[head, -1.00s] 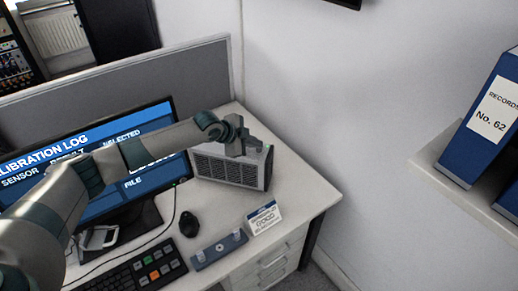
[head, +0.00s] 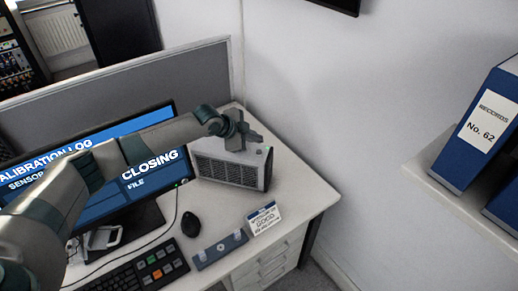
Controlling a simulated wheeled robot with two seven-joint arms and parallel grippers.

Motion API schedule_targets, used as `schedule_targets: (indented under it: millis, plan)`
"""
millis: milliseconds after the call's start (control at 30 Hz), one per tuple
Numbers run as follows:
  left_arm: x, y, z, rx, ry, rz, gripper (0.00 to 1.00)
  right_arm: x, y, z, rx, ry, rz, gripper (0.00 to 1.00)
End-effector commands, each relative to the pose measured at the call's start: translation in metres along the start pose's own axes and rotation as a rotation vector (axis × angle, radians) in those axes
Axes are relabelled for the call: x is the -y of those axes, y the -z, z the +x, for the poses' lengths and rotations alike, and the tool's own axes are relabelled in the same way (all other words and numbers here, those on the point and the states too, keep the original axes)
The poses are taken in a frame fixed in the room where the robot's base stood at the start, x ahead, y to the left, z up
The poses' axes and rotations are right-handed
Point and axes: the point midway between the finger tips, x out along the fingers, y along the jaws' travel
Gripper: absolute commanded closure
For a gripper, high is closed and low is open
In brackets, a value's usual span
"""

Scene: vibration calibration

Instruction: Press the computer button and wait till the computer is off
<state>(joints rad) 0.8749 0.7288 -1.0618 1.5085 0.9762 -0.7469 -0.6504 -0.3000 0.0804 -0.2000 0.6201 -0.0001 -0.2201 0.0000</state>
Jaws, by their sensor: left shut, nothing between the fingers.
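The computer (head: 226,171) is a grey box with a vented front, standing on the desk right of the monitor. A small green light or button (head: 270,150) shows at its upper right corner. The monitor (head: 152,176) is lit and shows "CALIBRATION LOG", "CLOSING" and "FILE". My left gripper (head: 256,137) is shut and empty, over the top rear of the computer, with its tip a little left of and above the green spot. I cannot tell whether it touches the computer. My arm hides part of the screen. My right gripper is not in view.
A grey partition (head: 150,84) stands behind. A wall shelf (head: 470,207) holds blue binders (head: 478,125) at right.

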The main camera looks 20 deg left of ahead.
Motion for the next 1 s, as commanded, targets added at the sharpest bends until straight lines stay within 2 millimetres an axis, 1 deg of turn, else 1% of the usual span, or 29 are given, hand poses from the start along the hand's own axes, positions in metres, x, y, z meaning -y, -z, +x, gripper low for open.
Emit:
schedule_targets:
  millis: [33, 267, 1000]
  plan:
    - [0.004, 0.004, -0.006, 0.000, 0.000, 0.000, 1.00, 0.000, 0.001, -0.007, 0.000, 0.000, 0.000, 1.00]
    - [0.011, 0.011, -0.016, 0.000, 0.000, 0.000, 1.00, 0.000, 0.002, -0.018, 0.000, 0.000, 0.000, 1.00]
    - [0.012, 0.011, -0.016, 0.000, 0.000, 0.000, 1.00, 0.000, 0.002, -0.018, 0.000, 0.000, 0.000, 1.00]
